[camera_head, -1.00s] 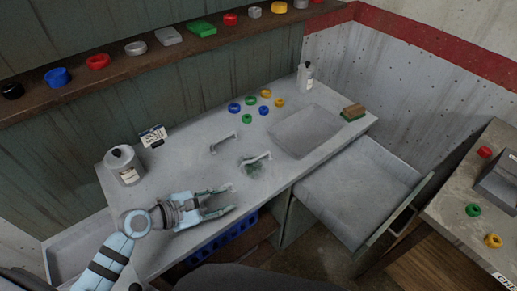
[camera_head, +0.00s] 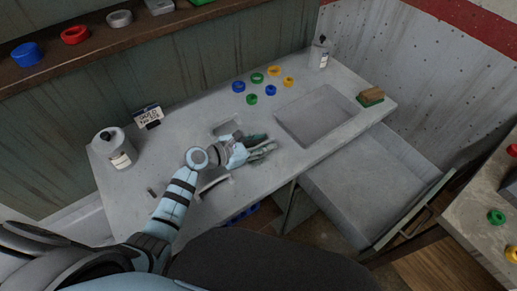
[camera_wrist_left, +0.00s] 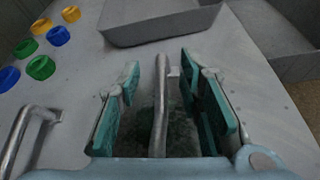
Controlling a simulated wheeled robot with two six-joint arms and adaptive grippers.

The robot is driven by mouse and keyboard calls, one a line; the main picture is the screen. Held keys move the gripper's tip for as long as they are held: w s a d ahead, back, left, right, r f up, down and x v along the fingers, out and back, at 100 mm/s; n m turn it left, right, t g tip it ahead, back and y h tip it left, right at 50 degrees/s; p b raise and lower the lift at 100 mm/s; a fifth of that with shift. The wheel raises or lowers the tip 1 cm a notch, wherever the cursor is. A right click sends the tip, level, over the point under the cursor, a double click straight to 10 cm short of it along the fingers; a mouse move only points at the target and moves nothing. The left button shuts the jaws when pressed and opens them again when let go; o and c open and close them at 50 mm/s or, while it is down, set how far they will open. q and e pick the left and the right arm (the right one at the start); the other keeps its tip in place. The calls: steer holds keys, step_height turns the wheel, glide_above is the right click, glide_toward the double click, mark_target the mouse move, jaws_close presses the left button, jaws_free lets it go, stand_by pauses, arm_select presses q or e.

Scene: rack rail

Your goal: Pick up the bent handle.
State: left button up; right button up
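A grey metal handle with a slight bend (camera_wrist_left: 160,105) stands up from the grey worktop in the left wrist view. My left gripper (camera_head: 263,145) is open over the worktop. In the left wrist view its teal finger pads (camera_wrist_left: 159,85) are on either side of this handle, with a gap on each side. In the head view the gripper hides most of this handle. A second grey handle (camera_wrist_left: 27,130) is left of the fingers in the wrist view. Another handle (camera_head: 213,185) lies below my forearm in the head view. My right gripper is not in view.
A dark green stain marks the worktop under the fingers. A white bottle (camera_head: 115,150) stands at left, a sponge (camera_head: 370,97) at right.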

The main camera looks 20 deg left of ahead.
arm_select(q)
steer(key=shift+w+d+f, duration=0.25)
steer(key=shift+w+f, duration=0.15)
steer(key=shift+w, duration=0.2)
steer(key=shift+s+r, duration=0.15)
steer(key=shift+s, duration=0.15)
steer(key=shift+s+r, duration=0.15)
steer(key=c, duration=0.3)
jaws_close()
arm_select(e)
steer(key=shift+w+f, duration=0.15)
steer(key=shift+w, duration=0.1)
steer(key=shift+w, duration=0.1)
